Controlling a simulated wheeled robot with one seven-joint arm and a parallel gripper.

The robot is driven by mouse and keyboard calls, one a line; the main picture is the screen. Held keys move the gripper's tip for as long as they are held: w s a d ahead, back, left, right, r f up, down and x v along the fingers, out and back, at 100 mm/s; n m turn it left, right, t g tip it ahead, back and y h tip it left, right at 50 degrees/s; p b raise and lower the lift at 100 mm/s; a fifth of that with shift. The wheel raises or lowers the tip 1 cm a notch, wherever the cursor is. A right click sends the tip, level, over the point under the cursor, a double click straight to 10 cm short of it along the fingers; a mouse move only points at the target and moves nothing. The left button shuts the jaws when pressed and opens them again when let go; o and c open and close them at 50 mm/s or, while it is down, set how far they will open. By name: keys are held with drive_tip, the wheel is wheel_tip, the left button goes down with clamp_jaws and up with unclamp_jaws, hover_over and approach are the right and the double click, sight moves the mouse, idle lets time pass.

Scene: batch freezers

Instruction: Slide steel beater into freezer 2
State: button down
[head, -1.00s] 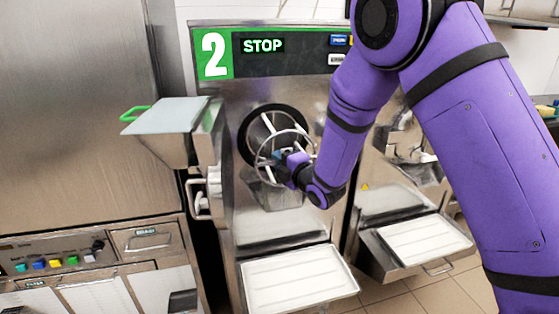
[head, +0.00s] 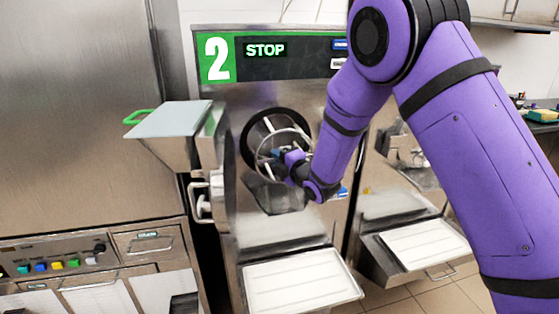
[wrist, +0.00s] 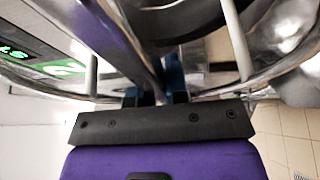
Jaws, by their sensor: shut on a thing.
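The steel beater (head: 268,126) is a metal frame with pale bars and a round end ring. In the head view it lies partly inside the round, black-rimmed opening (head: 246,135) of freezer 2 (head: 300,98), with its ring at the mouth. My gripper (head: 284,158) is shut on the beater near the middle of the ring, in front of the opening. In the wrist view the gripper (wrist: 156,90) holds a steel bar between blue-tipped fingers, with the beater's ring (wrist: 45,88) spreading to both sides. The beater's inner end is hidden in the barrel.
The freezer door with its hopper (head: 172,120) is swung open to the left, clear of the opening. A tray (head: 300,278) sits below freezer 2. Another machine with a tray (head: 425,243) stands close on the right. A steel cabinet (head: 85,120) fills the left.

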drive_tip(key=shift+w+a, duration=0.25)
drive_tip(key=shift+w, duration=0.75)
drive_tip(key=shift+w+a, duration=0.25)
drive_tip(key=shift+w, duration=0.7)
drive_tip(key=shift+w, duration=0.1)
drive_tip(key=shift+w+a, duration=0.4)
drive_tip(key=shift+w, duration=0.85)
drive_tip(key=shift+w+a, duration=0.35)
drive_tip(key=shift+w, duration=0.85)
drive_tip(key=shift+w+a, duration=0.4)
drive_tip(key=shift+w, duration=0.85)
drive_tip(key=shift+f, duration=0.45)
drive_tip(key=c, duration=1.1)
unclamp_jaws()
drive_tip(key=shift+o, duration=0.2)
drive_tip(key=shift+f, duration=0.1)
drive_tip(key=shift+d, duration=0.1)
